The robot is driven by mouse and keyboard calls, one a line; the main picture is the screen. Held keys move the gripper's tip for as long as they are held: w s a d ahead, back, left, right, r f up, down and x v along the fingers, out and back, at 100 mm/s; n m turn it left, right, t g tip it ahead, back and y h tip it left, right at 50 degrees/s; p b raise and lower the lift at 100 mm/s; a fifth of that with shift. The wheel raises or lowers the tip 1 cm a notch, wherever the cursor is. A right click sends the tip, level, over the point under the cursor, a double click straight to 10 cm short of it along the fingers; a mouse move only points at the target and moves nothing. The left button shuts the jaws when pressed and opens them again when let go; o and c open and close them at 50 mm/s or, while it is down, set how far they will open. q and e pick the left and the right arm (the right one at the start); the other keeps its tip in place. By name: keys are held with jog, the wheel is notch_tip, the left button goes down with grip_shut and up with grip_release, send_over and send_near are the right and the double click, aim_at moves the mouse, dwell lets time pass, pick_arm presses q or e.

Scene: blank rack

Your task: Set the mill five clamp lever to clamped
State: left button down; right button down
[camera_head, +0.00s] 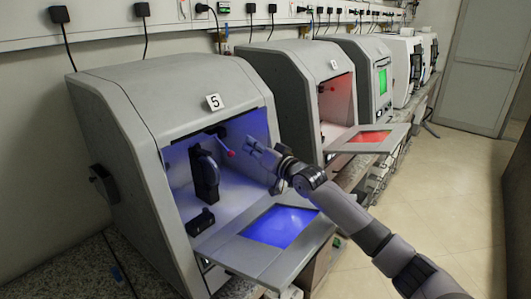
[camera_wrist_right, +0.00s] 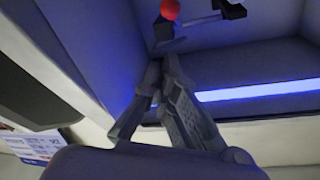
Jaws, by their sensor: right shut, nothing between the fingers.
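Mill five (camera_head: 130,120) is the nearest grey machine, marked with a "5" label (camera_head: 214,102). Its door is folded down and the inside is lit blue. The clamp lever (camera_head: 231,153) hangs inside near the top of the opening, a thin rod with a red ball, looking pink in the head view. In the wrist view the red ball (camera_wrist_right: 170,9) is at the top edge. My right gripper (camera_head: 251,145) is shut and empty, just right of the ball in the head view. Its closed fingertips (camera_wrist_right: 160,62) are below the ball in the wrist view, apparently apart from it. My left gripper is not in view.
The open door (camera_head: 235,252) juts out below my right arm. A black upright part (camera_head: 205,173) stands inside mill five. Mill seven (camera_head: 290,75), lit red with its door down, stands right behind. The floor (camera_head: 440,190) at right is clear.

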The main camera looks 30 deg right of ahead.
jog(key=s+d, duration=0.1)
jog(key=s, duration=0.7)
jog(key=shift+d+f, duration=0.15)
jog(key=shift+s, duration=0.1)
